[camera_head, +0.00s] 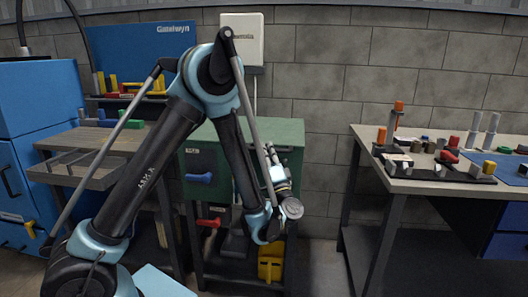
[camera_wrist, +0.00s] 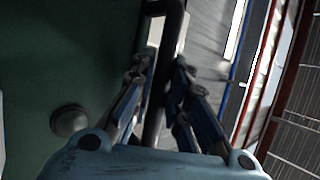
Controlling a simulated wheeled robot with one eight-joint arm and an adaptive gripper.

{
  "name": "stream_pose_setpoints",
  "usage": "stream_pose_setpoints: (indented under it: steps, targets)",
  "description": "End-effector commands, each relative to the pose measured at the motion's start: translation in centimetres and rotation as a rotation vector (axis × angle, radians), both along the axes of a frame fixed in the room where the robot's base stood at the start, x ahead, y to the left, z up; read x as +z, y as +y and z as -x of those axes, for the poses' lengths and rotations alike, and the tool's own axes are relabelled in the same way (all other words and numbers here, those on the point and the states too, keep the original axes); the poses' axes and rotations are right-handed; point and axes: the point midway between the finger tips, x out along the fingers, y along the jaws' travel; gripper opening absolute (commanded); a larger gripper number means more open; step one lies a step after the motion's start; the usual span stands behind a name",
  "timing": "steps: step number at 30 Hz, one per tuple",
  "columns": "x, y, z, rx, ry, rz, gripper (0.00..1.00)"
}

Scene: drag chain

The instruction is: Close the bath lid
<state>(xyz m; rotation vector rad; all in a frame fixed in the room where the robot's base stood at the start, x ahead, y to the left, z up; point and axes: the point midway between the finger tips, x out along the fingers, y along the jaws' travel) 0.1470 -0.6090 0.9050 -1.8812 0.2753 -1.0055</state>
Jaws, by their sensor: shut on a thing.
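The green cabinet (camera_head: 290,133) stands in the middle of the head view, behind my arm, with a green top. I cannot tell for sure which part of it is the bath lid. My gripper (camera_wrist: 160,75) is in front of the cabinet's right side. In the wrist view its two fingers are shut on a dark bar (camera_wrist: 172,28), which runs up between them. The bar looks like a handle. A green panel (camera_wrist: 60,50) with a round dark knob (camera_wrist: 69,120) fills the left of that view. My arm hides much of the cabinet front.
A yellow object (camera_head: 270,263) sits low inside. A workbench (camera_head: 420,187) with several small parts stands to the right. A wooden table (camera_head: 75,138) stands left, beside a blue cabinet (camera_head: 35,110).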

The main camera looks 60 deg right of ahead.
Motion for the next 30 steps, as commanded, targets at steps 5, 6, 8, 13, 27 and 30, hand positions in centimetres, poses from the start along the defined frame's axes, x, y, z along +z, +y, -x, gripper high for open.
stream_pose_setpoints:
  steps: [5,6,8,13,27,30]
  targets:
    - [-0.4,-0.3,-0.1,-0.001,0.011,-0.008,0.23]
    - [-0.4,-0.3,-0.1,-0.001,0.01,-0.007,0.23]
    - [-0.4,-0.3,-0.1,-0.001,0.01,-0.007,0.23]
    - [-0.3,-0.2,-0.1,-0.001,0.009,-0.005,0.23]
    - [-1.0,3.7,4.4,-0.004,0.009,-0.006,0.23]
    - [-1.0,4.9,5.6,-0.004,0.01,-0.005,0.23]
